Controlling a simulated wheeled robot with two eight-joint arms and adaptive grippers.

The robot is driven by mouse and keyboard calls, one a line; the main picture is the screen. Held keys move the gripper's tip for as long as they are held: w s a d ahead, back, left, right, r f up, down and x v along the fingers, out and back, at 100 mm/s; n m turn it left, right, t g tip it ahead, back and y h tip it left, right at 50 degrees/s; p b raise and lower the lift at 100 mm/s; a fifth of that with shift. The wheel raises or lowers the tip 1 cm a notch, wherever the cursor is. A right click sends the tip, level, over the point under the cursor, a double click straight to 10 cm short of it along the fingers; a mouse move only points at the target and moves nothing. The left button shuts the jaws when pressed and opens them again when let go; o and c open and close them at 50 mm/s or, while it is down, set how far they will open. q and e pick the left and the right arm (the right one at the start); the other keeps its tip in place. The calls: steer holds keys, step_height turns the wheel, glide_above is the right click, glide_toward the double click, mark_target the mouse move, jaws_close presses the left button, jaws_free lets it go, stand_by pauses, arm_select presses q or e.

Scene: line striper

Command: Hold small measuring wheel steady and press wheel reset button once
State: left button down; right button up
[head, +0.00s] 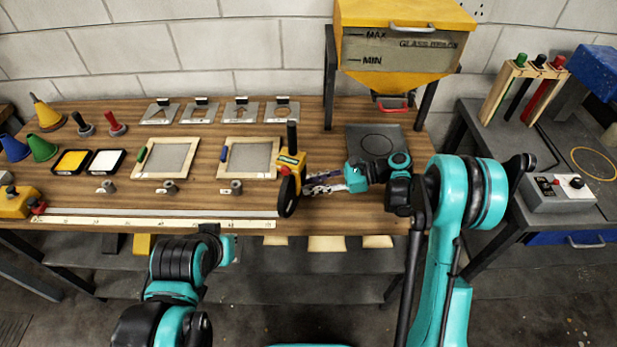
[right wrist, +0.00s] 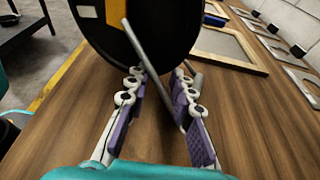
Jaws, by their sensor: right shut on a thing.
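The small measuring wheel (head: 287,195) stands upright near the front edge of the wooden bench in the head view. It has a yellow body, a black upright grip and a dark wheel; a small red part shows on its body. In the right wrist view its black wheel (right wrist: 135,30) fills the top, with grey rods in front. My right gripper (head: 310,186) reaches it from the right and is shut on the rods, its purple-padded fingers (right wrist: 155,95) on either side.
A long ruler (head: 150,219) lies along the front edge. Framed screens (head: 248,158) and metal stencils (head: 282,110) lie behind. A glass bead hopper (head: 403,55) stands at the back right. A grey control box (head: 560,192) sits on the right table.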

mark_target(285, 171)
stand_by(0.8)
arm_select(q)
steer(key=d+r+m+t+y, duration=0.3)
steer(key=d+r+m+t, duration=0.1)
steer(key=m, duration=0.6)
steer(key=d+r+m+t+y, duration=0.3)
steer(key=d+m+t+y, duration=0.1)
steer(key=m, duration=0.7)
steer(key=shift+w+d+r+t, duration=0.2)
steer(key=shift+w+r+t, duration=0.1)
steer(key=shift+w+r, duration=0.1)
steer(key=w+d, duration=0.3)
steer(key=w, duration=0.5)
steer(key=shift+w+d, duration=0.15)
steer(key=shift+w, duration=0.1)
stand_by(0.3)
